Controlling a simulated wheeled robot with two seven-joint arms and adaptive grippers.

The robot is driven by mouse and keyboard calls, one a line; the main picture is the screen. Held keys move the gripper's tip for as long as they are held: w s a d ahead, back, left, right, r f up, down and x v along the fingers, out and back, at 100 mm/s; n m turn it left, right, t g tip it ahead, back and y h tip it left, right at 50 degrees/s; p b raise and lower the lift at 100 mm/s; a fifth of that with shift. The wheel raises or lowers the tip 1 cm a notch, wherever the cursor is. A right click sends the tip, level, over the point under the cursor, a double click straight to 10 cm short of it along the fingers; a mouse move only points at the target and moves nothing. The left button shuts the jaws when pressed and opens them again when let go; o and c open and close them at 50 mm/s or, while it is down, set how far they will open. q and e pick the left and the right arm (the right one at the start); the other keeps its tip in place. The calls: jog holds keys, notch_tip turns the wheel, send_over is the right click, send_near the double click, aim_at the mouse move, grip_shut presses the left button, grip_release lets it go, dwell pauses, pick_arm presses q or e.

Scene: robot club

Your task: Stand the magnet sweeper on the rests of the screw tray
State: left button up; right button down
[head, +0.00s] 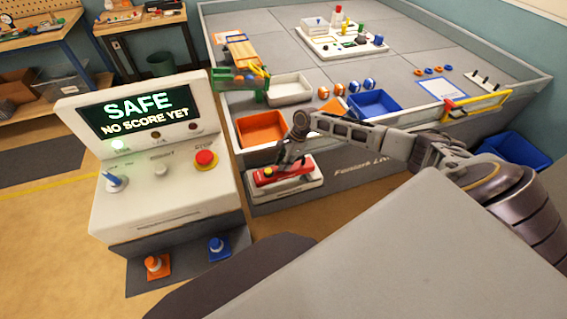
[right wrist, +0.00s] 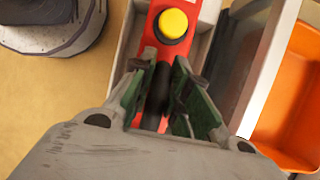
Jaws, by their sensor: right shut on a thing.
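The magnet sweeper (head: 268,176) is red with a black handle and a yellow button; its red body also shows in the right wrist view (right wrist: 187,48). My right gripper (head: 285,165) is shut on its dark handle, with the green finger pads on either side in the right wrist view (right wrist: 163,85). The white screw tray (head: 312,184) is at the front of the arena, and its walls show on both sides of the sweeper (right wrist: 125,48). The sweeper is over or in the tray; I cannot tell whether it touches the rests. My left gripper is out of view.
An orange bin (head: 262,128) is just behind the tray, on the arena. The white control console (head: 165,190) with a "SAFE" screen stands close on the left. A blue bin (head: 375,103) lies farther right. Floor shows between console and tray.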

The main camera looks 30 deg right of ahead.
jog(key=c, duration=1.3)
grip_release()
jog(key=shift+d, duration=0.1)
jog(key=shift+d+r, duration=0.25)
jog(key=shift+r, duration=0.35)
jog(key=v, duration=1)
jog(key=shift+r, duration=0.35)
jog(key=shift+f, duration=0.1)
